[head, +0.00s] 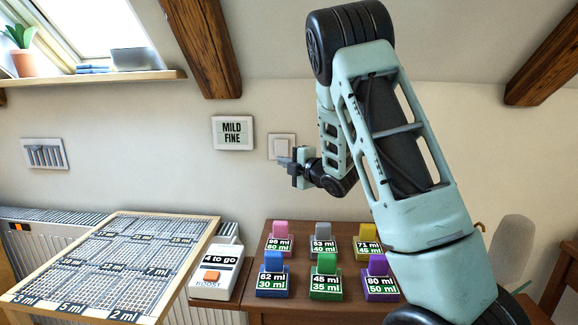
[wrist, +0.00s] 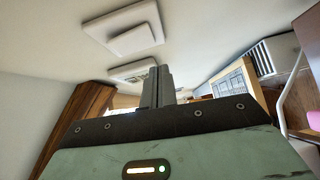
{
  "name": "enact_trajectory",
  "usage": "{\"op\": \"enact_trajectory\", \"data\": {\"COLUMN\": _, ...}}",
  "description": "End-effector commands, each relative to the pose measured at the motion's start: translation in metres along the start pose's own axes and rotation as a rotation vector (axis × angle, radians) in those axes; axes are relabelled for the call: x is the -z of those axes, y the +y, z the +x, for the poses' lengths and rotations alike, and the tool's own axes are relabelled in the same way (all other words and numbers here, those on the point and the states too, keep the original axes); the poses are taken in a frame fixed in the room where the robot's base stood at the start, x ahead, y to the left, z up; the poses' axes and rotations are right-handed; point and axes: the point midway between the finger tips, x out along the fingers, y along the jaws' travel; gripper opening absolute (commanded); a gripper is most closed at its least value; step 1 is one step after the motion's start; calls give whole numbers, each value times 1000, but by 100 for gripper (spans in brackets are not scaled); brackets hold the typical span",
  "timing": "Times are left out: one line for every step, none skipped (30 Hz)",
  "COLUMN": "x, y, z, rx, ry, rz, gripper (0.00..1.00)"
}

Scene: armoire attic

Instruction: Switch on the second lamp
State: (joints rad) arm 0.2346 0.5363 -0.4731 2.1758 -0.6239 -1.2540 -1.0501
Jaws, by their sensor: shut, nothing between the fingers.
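A white square wall switch (head: 277,141) is on the wall behind my gripper, right of a framed sign. My gripper (head: 286,162) is shut and empty, at the lower part of the switch in the head view; I cannot tell whether it touches it. In the wrist view, the shut fingers (wrist: 158,82) point away from the camera. A white plate with a raised middle (wrist: 125,30), which looks like the switch, is above the fingers, apart from them in the picture. No lamp can be made out in either view.
A sign reading "MILD FINE" (head: 232,133) hangs left of the switch. Below are several coloured labelled blocks on a brown table (head: 330,308), a "4 to go" box with an orange button (head: 213,282), a gridded board (head: 110,268) and a radiator (head: 50,229).

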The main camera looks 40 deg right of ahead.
Motion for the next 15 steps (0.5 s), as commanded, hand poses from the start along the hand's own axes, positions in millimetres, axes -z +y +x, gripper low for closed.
{"op": "enact_trajectory", "data": {"x": -1, "y": -1, "z": -4, "rx": 0, "ry": -2, "rz": 0, "gripper": 0}}
{"op": "enact_trajectory", "data": {"x": -1, "y": -2, "z": -8, "rx": 0, "ry": -2, "rz": 1, "gripper": 0}}
{"op": "enact_trajectory", "data": {"x": -1, "y": -2, "z": -13, "rx": -1, "ry": -2, "rz": 1, "gripper": 0}}
{"op": "enact_trajectory", "data": {"x": -1, "y": -3, "z": -16, "rx": -1, "ry": -3, "rz": 1, "gripper": 0}}
{"op": "enact_trajectory", "data": {"x": -1, "y": -4, "z": -20, "rx": 0, "ry": -4, "rz": 2, "gripper": 0}}
{"op": "enact_trajectory", "data": {"x": -1, "y": -4, "z": -25, "rx": 0, "ry": -3, "rz": 2, "gripper": 0}}
{"op": "enact_trajectory", "data": {"x": -1, "y": -5, "z": -29, "rx": 0, "ry": -3, "rz": 2, "gripper": 0}}
{"op": "enact_trajectory", "data": {"x": -2, "y": -5, "z": -33, "rx": -1, "ry": -3, "rz": 1, "gripper": 0}}
{"op": "enact_trajectory", "data": {"x": -2, "y": -6, "z": -38, "rx": -1, "ry": -4, "rz": 1, "gripper": 0}}
{"op": "enact_trajectory", "data": {"x": -2, "y": -7, "z": -43, "rx": 0, "ry": -4, "rz": 1, "gripper": 0}}
{"op": "enact_trajectory", "data": {"x": -1, "y": -8, "z": -47, "rx": 0, "ry": -4, "rz": 1, "gripper": 0}}
{"op": "enact_trajectory", "data": {"x": -1, "y": -8, "z": -53, "rx": -1, "ry": -2, "rz": 1, "gripper": 0}}
{"op": "enact_trajectory", "data": {"x": -1, "y": -9, "z": -58, "rx": -1, "ry": -3, "rz": 2, "gripper": 0}}
{"op": "enact_trajectory", "data": {"x": -2, "y": -10, "z": -63, "rx": -1, "ry": -4, "rz": 1, "gripper": 0}}
{"op": "enact_trajectory", "data": {"x": -2, "y": -11, "z": -70, "rx": 0, "ry": -4, "rz": 2, "gripper": 0}}
